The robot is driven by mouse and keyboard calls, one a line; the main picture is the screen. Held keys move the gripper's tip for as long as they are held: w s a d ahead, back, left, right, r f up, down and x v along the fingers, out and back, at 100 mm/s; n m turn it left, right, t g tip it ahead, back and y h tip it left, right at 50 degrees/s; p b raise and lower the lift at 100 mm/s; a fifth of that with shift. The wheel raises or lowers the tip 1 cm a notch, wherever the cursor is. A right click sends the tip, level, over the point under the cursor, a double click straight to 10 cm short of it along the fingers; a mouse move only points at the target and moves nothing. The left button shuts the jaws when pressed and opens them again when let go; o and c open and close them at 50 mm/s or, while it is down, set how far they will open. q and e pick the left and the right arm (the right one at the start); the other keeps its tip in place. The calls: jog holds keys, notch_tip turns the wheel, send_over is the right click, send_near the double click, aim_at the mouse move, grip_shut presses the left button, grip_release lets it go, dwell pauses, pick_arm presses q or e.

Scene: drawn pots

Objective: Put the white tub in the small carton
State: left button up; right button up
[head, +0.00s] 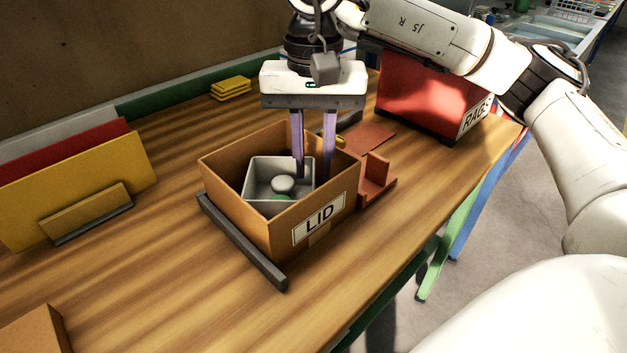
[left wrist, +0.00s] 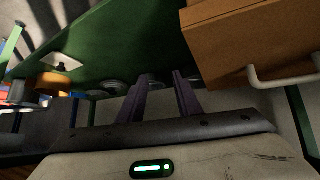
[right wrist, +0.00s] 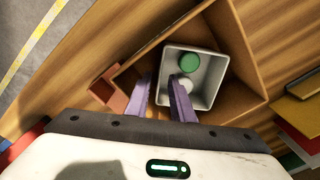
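The white tub (head: 262,166), square and pale grey-white, sits inside the small brown carton (head: 247,220) marked LID. The tub holds a green round thing and a white round thing. In the right wrist view the tub (right wrist: 208,91) is within the open carton (right wrist: 239,39). My right gripper (head: 313,177) points down into the carton, its fingers apart. They lie on either side of the tub's near wall, one inside and one outside; I see a gap and no clear grip. My left gripper (left wrist: 161,79) is open and empty, away from the tub.
A dark bar (head: 242,243) lies along the carton's left side. A small red-brown holder (head: 376,182) stands close on its right. A red RAGS box (head: 420,103) is behind, yellow blocks (head: 231,88) at the back. Free tabletop lies front left.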

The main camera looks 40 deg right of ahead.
notch_tip(320, 180, up, 6)
jog(key=shift+r+p, duration=0.15)
jog(key=shift+p, duration=0.25)
jog(key=shift+s, duration=0.1)
